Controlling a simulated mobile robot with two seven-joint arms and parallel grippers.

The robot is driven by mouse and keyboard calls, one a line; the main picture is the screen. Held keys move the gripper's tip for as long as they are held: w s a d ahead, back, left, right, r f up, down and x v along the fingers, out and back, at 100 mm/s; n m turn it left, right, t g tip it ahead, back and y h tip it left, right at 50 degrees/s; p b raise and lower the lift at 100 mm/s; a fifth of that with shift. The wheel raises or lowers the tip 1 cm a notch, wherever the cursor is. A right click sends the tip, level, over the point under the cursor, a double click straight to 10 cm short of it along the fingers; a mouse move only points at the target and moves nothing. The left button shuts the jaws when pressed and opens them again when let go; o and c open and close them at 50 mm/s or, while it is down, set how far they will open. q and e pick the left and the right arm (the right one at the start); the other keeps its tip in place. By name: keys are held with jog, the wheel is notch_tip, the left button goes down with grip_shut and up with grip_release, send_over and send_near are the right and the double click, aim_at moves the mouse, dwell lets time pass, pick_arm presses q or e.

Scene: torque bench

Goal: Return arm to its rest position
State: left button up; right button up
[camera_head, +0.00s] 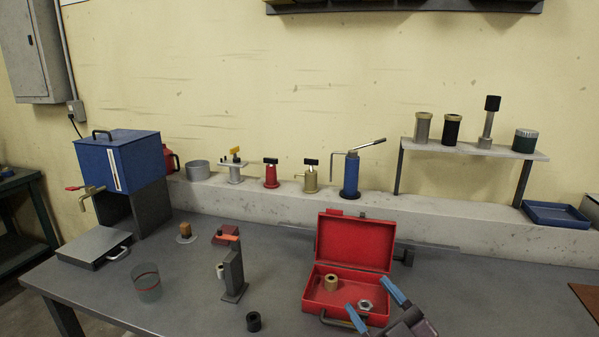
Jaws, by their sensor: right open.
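My right gripper (377,305) comes in from the bottom edge, right of centre. Inside the toolbox are a brass-coloured ring (331,282) and a silver nut (365,305). The lid stands up at the back. My left gripper is out of view.
On the grey bench (480,290) stand a dark upright fixture (234,272), a black socket (253,321), a clear beaker (146,284) and a blue tank (125,163). A back ledge bears several tools. A raised shelf (470,148) holds cylinders. The bench right of the gripper is mostly clear.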

jog(key=s+d+f+m+g+h, duration=0.3)
jog(key=s+d+f+m+h, duration=0.1)
jog(key=d+f+m+h, duration=0.25)
jog(key=s+d+f+m+g+h, duration=0.2)
jog(key=s+d+f+m+h, duration=0.1)
jog(key=d+f+m+h, duration=0.4)
jog(key=s+d+f+g, duration=0.1)
jog(key=s+f+g, duration=0.35)
jog(key=s, duration=0.55)
jog(key=s+d+f+g, duration=0.2)
jog(key=s+f+g, duration=0.3)
jog(key=s, duration=0.4)
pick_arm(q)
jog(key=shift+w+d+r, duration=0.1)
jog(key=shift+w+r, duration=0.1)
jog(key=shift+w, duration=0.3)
pick_arm(e)
jog(key=w+f+n+t+y, duration=0.1)
jog(key=w+f+t, duration=0.6)
jog(key=f, duration=0.2)
jog(key=shift+a+f, duration=0.25)
jog(key=shift+f, duration=0.05)
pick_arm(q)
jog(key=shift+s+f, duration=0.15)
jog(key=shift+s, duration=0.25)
pick_arm(e)
jog(key=shift+w+n, duration=0.1)
jog(key=shift+n, duration=0.15)
jog(key=shift+c, duration=0.4)
